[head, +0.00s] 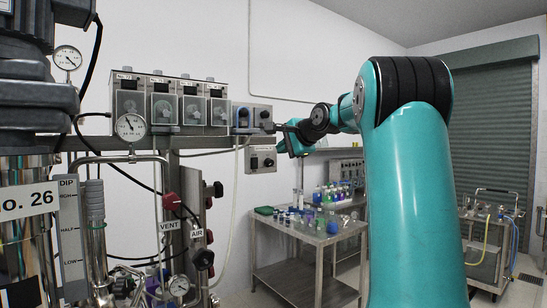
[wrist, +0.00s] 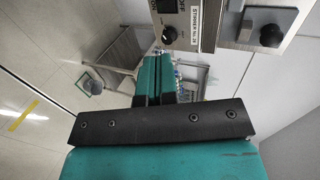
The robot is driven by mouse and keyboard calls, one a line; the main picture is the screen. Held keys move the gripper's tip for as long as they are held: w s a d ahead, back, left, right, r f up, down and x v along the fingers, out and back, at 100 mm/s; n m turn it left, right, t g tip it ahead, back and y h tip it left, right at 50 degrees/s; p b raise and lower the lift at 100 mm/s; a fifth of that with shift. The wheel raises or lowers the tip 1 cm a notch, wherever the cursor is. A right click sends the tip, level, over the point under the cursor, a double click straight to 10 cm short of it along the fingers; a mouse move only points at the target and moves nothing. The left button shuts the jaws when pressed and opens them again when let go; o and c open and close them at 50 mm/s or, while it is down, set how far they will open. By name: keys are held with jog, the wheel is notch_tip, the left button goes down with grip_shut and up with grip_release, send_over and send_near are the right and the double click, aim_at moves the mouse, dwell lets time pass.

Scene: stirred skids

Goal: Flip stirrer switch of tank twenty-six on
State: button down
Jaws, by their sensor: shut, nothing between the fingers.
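The stirrer box (head: 262,158) is a small grey box with dark knobs, low on the wall right of the tank marked No. 26 (head: 25,203). In the wrist view the box's panel (wrist: 192,40) lies at the top, turned sideways, with a label (wrist: 200,22) reading "STIRRER No. 26". "OFF" lettering and a round black knob (wrist: 170,36) show on it. My gripper (head: 281,146) is shut and empty, just right of the box. Its teal fingers (wrist: 155,62) point toward the panel; contact is not visible.
A larger grey box (head: 259,117) with protruding parts sits directly above; its black handle (wrist: 271,30) shows in the wrist view. A steel table (head: 300,240) with bottles stands below. Open floor (wrist: 50,90) shows lower down.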

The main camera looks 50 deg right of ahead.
aim_at(255, 166)
jog(key=shift+s+f+b, duration=0.15)
jog(key=shift+f+b, duration=0.2)
jog(key=shift+f, duration=0.3)
jog(key=p+x, duration=0.2)
jog(key=x, duration=0.2)
jog(key=p+x, duration=0.2)
jog(key=x, duration=0.3)
jog(key=r+p+x, duration=0.1)
jog(key=p+x, duration=0.1)
jog(key=x, duration=0.3)
jog(key=shift+p, duration=0.35)
jog(key=shift+w+d, duration=0.1)
jog(key=shift+w, duration=0.25)
jog(key=shift+r+p, duration=0.1)
jog(key=shift+p, duration=0.2)
